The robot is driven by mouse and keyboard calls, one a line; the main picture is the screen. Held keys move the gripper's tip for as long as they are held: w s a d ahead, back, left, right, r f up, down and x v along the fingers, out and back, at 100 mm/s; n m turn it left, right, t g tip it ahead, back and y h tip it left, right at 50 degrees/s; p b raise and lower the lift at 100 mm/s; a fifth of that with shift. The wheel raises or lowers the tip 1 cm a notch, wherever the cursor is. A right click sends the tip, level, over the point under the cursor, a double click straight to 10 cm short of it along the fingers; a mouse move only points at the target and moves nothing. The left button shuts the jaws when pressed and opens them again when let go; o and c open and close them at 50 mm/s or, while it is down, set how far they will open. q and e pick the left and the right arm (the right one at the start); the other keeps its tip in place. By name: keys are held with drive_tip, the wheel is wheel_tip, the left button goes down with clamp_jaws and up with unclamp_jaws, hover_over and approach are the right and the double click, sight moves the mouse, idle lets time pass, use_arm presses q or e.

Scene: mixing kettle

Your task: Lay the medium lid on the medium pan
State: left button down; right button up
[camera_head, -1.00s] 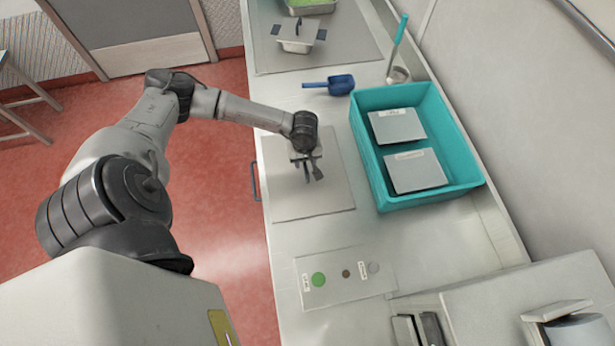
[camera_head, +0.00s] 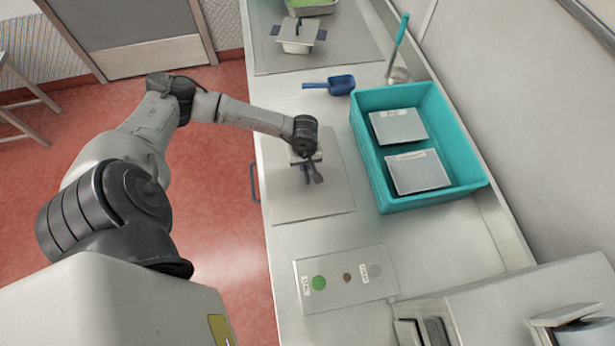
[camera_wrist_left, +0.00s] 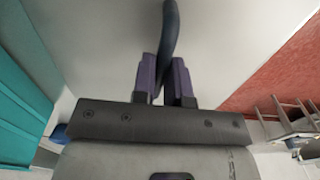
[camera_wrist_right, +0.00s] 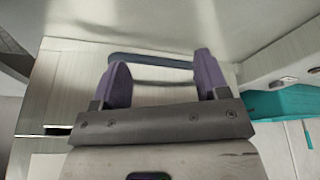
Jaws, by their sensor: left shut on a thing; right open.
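My left gripper (camera_head: 312,176) is low over the near grey mat. In the left wrist view its fingers (camera_wrist_left: 166,72) are shut on a dark curved bar (camera_wrist_left: 170,28); I cannot tell what the bar belongs to. Two flat grey lids with white labels, a far lid (camera_head: 398,128) and a near lid (camera_head: 418,176), lie in the teal crate (camera_head: 436,202). I cannot read which sizes they are. A pale pan (camera_head: 297,47) with a dark upright piece across it stands on the far mat. My right gripper (camera_wrist_right: 158,78) is open and shows only in its wrist view.
The near mat (camera_head: 327,198) is bare around the gripper. A button panel (camera_head: 333,288) is on the near counter. A pan with green contents (camera_head: 311,7) stands at the far end.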

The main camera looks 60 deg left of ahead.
use_arm(q)
drive_tip(key=shift+r, duration=0.15)
drive_tip(key=shift+r+p, duration=0.4)
drive_tip(key=shift+r, duration=0.05)
drive_tip(key=shift+r+p, duration=1.1)
drive_tip(key=shift+r, duration=0.85)
